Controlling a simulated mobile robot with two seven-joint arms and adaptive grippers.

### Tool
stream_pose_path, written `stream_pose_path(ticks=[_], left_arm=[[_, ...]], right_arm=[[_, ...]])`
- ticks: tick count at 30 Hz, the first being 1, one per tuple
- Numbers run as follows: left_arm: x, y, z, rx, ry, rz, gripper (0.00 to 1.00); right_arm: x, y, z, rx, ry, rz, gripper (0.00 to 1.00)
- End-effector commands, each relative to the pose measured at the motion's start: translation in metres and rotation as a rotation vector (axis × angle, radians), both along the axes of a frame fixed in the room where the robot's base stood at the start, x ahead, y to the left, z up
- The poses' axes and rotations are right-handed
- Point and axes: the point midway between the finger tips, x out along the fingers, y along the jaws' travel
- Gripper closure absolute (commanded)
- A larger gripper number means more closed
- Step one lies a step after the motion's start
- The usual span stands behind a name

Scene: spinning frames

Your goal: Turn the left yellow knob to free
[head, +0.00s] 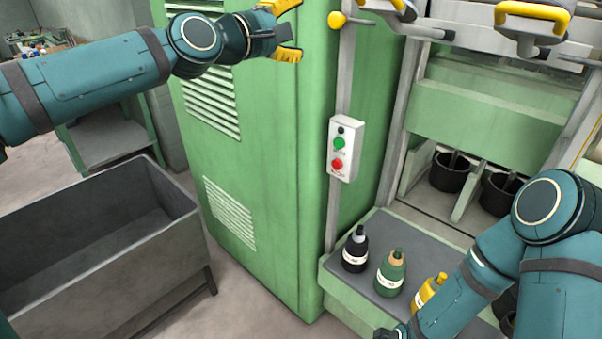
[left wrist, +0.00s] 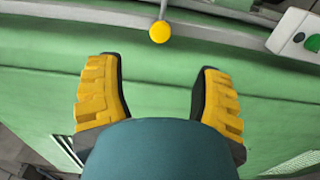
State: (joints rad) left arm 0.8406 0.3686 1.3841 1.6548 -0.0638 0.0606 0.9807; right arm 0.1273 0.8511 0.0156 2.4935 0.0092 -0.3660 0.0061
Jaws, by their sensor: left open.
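A round yellow knob (head: 337,20) sits on the grey upright post at the edge of the green machine cabinet. In the left wrist view the yellow knob (left wrist: 160,32) lies ahead of my fingers, centred between them. My left gripper (head: 298,29) is open, its yellow-padded fingers spread, just left of the knob and apart from it. The left gripper (left wrist: 158,68) is empty in the wrist view. My right arm reaches down at the lower right of the head view; its fingers are not visible.
A white box with green and red buttons (head: 343,149) is on the post below the knob. Several bottles (head: 391,273) stand on a grey-topped ledge. A grey open bin (head: 180,240) stands left. Yellow handles (head: 533,14) are upper right.

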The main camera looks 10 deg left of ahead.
Motion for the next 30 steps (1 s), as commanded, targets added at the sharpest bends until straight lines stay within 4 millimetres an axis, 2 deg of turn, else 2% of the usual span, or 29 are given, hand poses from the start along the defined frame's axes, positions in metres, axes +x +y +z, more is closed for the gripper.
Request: stream_pose_path(ticks=[5,8,21,30], left_arm=[[-0.011,0.009,-0.002,0.003,0.000,0.003,0.33],[-0.007,0.007,-0.014,0.019,0.013,0.002,0.33],[0.007,0.004,-0.088,0.103,0.072,0.009,0.33],[0.008,-0.001,-0.142,0.164,0.113,-0.002,0.33]], right_arm=[[0.000,0.000,-0.006,0.000,0.000,0.000,0.53],[0.000,0.000,-0.001,0.000,0.000,0.000,0.53],[0.000,0.000,0.013,0.000,0.000,0.000,0.53],[0.000,0.000,0.022,0.000,0.000,0.000,0.53]])
